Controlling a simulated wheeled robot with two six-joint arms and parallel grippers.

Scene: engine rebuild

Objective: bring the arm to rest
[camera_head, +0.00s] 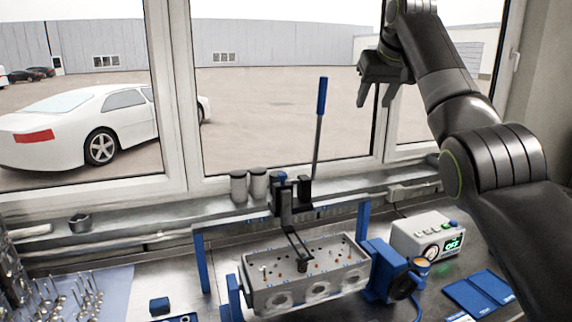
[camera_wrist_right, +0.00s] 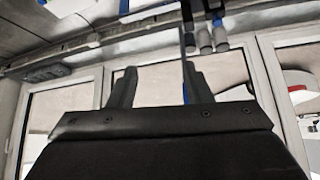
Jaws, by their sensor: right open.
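My right gripper (camera_head: 377,97) is raised high at the upper right, in front of the window. Its two fingers point down and stand apart with nothing between them. In the right wrist view the open fingers (camera_wrist_right: 155,84) show with a gap between them. My right arm (camera_head: 455,110) reaches up from the lower right. My left gripper does not show in either view.
An engine block (camera_head: 308,280) sits in a blue-posted stand on the bench. A tall blue-handled lever (camera_head: 320,110) rises left of my gripper. A grey box with a lit display (camera_head: 424,233) and blue pads (camera_head: 478,292) lie at right. Valves (camera_head: 75,300) stand at lower left.

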